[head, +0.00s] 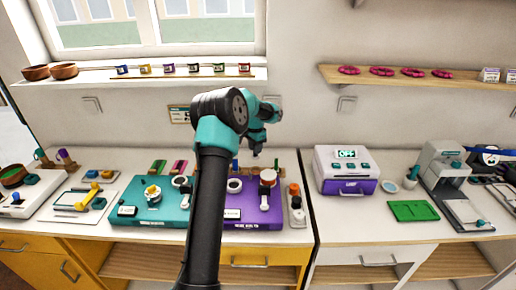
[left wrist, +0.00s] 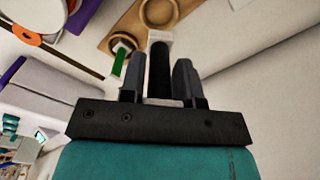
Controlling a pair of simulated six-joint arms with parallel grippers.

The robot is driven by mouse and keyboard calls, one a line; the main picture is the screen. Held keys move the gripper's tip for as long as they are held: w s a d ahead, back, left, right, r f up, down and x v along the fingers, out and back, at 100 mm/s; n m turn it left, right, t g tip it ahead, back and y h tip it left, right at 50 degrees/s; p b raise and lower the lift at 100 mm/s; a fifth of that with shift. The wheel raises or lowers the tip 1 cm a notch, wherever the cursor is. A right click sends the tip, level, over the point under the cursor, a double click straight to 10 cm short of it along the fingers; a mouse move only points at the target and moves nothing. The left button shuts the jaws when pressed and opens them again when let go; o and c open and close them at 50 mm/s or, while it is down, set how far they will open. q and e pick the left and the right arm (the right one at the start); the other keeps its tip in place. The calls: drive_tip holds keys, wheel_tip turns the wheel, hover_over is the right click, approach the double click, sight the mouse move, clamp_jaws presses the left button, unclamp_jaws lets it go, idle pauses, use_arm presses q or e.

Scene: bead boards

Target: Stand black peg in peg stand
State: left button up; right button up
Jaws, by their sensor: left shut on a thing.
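My left gripper (head: 257,149) is over the back middle of the counter in the head view. In the left wrist view its two grey fingers (left wrist: 159,80) are shut on the black peg (left wrist: 159,68), which points away from the gripper between them. In the head view the peg is too small to make out surely. A tan wooden piece (left wrist: 122,28) with a round ring lies beyond the peg's tip in the wrist view, with a green part beside it. I cannot tell whether this is the peg stand, nor whether the peg touches it. My right gripper is not in view.
A teal board (head: 178,217) and a purple board (head: 262,224) lie on the counter, partly hidden by my left arm. A white and purple machine (head: 346,171) and a green tray (head: 413,211) stand to the right. A shelf (head: 420,79) with pink rings hangs above.

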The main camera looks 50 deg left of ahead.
sight(256, 158)
use_arm(q)
drive_tip(key=shift+f, duration=0.15)
drive_tip(key=shift+f, duration=2.75)
drive_tip(key=shift+f, duration=0.2)
drive_tip(key=shift+f, duration=0.35)
drive_tip(key=shift+f, duration=0.45)
drive_tip(key=o, duration=1)
drive_tip(key=shift+r, duration=0.1)
